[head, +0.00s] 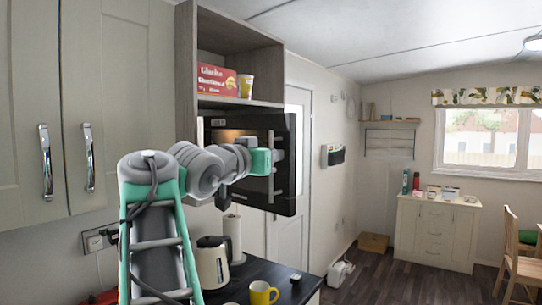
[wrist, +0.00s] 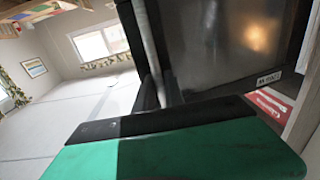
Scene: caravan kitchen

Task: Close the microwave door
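The black microwave (head: 223,121) sits in the wall cabinet niche in the head view, with a warm-lit interior showing at its left. Its dark door (head: 287,188) stands open, jutting out to the right, with a silver upright handle bar. My gripper (head: 278,155) is at the door, level with the handle, its green body in front of the dark panel. I cannot tell whether it touches. In the tilted wrist view, dark glass (wrist: 215,40) and a silver bar (wrist: 148,45) are close beyond my green and black gripper body.
A red box (head: 216,80) and yellow cup (head: 245,86) stand on the shelf above the microwave. Below, a kettle (head: 213,262), paper roll (head: 233,238) and yellow mug (head: 262,293) stand on the dark counter. The floor to the right is mostly clear.

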